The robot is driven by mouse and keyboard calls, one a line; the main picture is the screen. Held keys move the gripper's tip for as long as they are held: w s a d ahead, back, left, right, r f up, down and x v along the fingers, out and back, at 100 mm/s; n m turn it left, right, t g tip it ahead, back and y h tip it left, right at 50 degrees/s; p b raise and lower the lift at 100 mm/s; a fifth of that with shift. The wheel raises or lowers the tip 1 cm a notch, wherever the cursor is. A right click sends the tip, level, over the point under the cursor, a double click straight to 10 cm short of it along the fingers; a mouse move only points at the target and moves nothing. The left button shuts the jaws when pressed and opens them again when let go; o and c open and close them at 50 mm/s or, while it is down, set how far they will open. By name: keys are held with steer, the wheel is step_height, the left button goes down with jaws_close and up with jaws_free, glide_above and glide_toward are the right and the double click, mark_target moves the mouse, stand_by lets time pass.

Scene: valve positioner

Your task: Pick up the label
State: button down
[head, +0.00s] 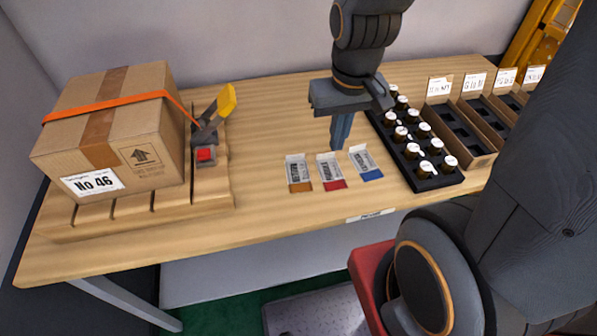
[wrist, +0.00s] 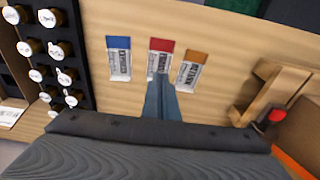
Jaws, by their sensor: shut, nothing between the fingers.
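Three labels lie in a row on the wooden table: one with an orange end (head: 299,172), one with a red end (head: 331,170) and one with a blue end (head: 365,162). They also show in the wrist view as blue (wrist: 119,58), red (wrist: 160,56) and orange (wrist: 192,72). My gripper (head: 340,144) is shut and empty, pointing down behind the labels, between the red and blue ones in the head view. In the wrist view its fingertips overlap the lower part of the red label. I cannot tell whether they touch it.
A black rack (head: 425,184) of several white-capped bottles stands right of the labels. Open bins (head: 478,150) with tags stand beyond it. A strapped cardboard box (head: 140,140) sits on a slatted wooden stand (head: 212,200) at left, beside a yellow-handled clamp (head: 226,100). Table between is clear.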

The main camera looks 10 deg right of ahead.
steer(key=c, duration=2)
jaws_free()
steer(key=shift+m, duration=0.3)
steer(key=shift+c, duration=0.2)
steer(key=shift+o, duration=0.5)
steer(key=shift+w+f+m, duration=0.15)
steer(key=shift+f+m, duration=0.1)
steer(key=shift+m, duration=0.55)
steer(key=m+g+y, duration=0.1)
steer(key=m+y, duration=0.4)
steer(key=m, duration=1.2)
glide_toward(297, 172)
steer(key=w+r, duration=0.1)
steer(key=w, duration=0.2)
steer(key=shift+d+f, duration=0.15)
steer(key=shift+d, duration=0.2)
steer(key=shift+w+x, duration=0.2)
steer(key=shift+x, duration=1.45)
steer(key=shift+w+x, duration=0.15)
steer(key=shift+x, duration=1.55)
